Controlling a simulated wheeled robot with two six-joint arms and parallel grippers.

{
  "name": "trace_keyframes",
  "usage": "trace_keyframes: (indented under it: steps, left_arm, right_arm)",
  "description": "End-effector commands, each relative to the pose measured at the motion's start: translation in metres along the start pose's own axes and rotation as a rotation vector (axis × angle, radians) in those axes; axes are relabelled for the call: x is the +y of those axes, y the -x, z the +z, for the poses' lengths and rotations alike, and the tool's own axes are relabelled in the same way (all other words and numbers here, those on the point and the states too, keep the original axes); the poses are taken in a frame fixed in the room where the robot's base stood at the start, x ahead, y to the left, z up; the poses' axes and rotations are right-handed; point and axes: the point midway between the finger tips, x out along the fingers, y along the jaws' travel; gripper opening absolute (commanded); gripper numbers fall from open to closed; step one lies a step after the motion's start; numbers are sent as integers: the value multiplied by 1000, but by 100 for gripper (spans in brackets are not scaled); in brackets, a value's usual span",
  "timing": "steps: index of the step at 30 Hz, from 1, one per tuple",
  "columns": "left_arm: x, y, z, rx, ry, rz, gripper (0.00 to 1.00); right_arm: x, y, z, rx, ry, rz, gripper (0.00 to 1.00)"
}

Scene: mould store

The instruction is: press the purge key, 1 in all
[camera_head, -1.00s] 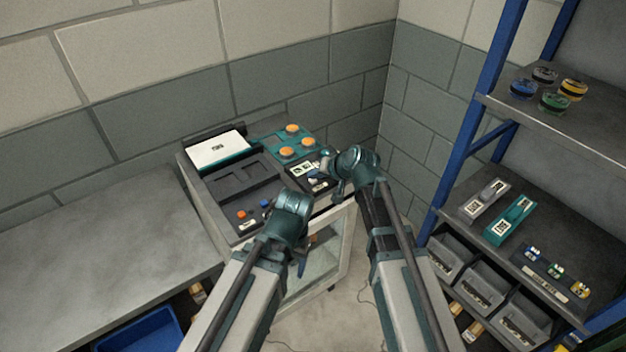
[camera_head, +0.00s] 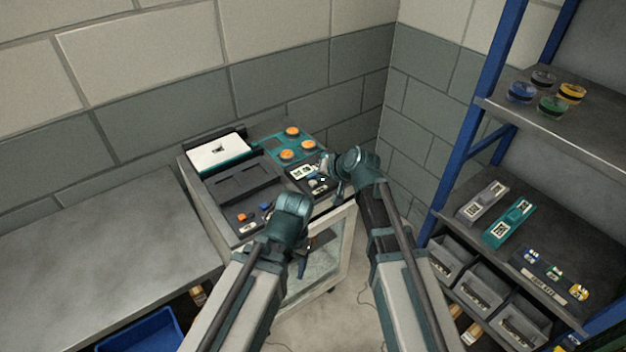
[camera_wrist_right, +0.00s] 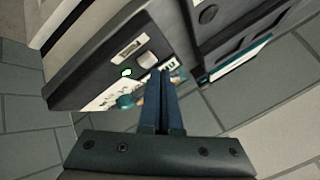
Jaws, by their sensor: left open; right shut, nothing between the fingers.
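A small dark panel (camera_head: 308,174) with a white printed card lies on the near right of the machine's top. In the right wrist view this panel (camera_wrist_right: 95,75) carries a pale grey key (camera_wrist_right: 147,60), a small label and a lit green lamp (camera_wrist_right: 126,72). I cannot read which key is the purge key. My right gripper (camera_head: 326,172) is over this panel, shut and empty; its fingertips (camera_wrist_right: 166,74) appear close beside the pale key, and contact cannot be told. My left gripper (camera_head: 303,262) is open and hangs low in front of the machine, away from the panel.
A bare grey bench (camera_head: 100,255) is at left. A blue-posted shelf (camera_head: 560,120) with pucks and bins stands at right.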

Motion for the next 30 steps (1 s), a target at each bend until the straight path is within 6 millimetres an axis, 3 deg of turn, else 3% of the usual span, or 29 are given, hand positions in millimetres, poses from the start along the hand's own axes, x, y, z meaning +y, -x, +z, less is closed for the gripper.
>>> trace_keyframes:
  steps: [16,30]
  left_arm:
    - [-1,11,1,0,0,0,66]
    - [-5,54,3,0,0,0,66]
  right_arm:
    - [-6,7,-6,1,0,0,0]
    - [-28,38,-28,1,0,0,0]
